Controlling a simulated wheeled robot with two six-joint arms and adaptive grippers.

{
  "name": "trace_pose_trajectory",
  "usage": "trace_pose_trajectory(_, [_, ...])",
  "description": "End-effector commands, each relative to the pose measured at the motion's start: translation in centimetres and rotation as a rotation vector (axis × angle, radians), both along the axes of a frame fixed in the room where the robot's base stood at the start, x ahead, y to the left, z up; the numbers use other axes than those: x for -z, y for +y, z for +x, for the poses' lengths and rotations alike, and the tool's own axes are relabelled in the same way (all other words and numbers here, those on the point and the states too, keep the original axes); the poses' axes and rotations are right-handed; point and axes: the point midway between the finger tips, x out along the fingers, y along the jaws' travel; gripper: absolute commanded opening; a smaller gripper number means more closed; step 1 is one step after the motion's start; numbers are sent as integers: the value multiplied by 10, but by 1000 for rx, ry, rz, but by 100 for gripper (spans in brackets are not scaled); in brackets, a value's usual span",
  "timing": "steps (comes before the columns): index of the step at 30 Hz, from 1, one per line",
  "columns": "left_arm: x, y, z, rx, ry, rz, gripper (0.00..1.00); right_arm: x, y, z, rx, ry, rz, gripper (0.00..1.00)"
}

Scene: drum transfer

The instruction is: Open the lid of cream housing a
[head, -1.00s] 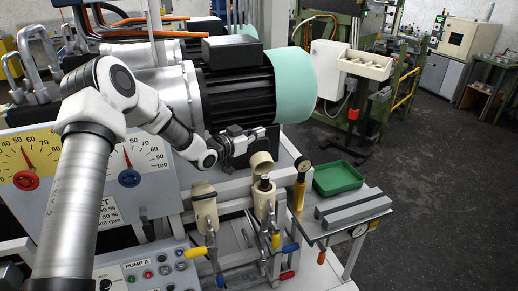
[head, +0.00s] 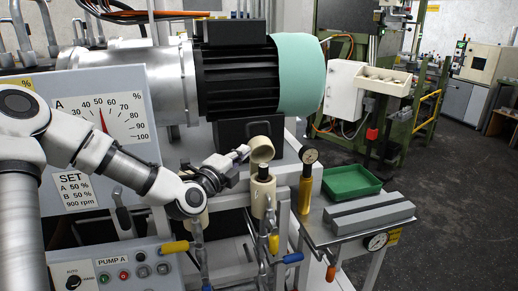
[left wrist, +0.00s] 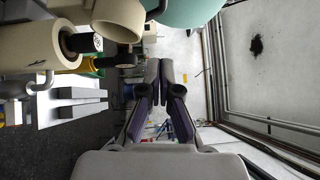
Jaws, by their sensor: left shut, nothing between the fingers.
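Two cream housings stand at the front of the machine; no letter on either is legible. The right housing (head: 262,197) is upright with a dark core at its mouth. Its cream lid (head: 262,149) stands raised above and behind the mouth. In the left wrist view this housing (left wrist: 45,45) and its lid (left wrist: 118,18) fill the upper left. The left housing (head: 194,222) is mostly hidden behind my wrist, its lid not visible. My left gripper (head: 243,152) is shut and empty, just left of the raised lid; its fingers (left wrist: 160,65) show apart from it. My right gripper is not in view.
A yellow gauge post (head: 306,190) stands close right of the housing. A green tray (head: 350,181) and grey blocks (head: 372,213) lie on the side table. The motor (head: 235,80) is behind. Coloured valve handles (head: 290,258) hang below.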

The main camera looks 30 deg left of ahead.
Motion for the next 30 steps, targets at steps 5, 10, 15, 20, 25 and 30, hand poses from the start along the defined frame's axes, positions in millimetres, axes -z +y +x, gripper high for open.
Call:
trace_pose_trajectory(5, [-6,1,17,0,-1,9,0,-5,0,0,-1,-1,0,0])
trace_pose_trajectory(10, [-8,3,51,1,0,12,0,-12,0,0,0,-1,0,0])
trace_pose_trajectory(15, [-12,6,89,1,-1,9,0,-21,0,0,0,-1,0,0])
trace_pose_trajectory(20, [-15,23,113,-1,-3,2,0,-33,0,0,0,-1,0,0])
trace_pose_trajectory(25, [-15,36,124,0,-2,2,0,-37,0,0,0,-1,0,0])
trace_pose_trajectory(30, [-13,38,125,1,-2,2,0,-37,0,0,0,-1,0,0])
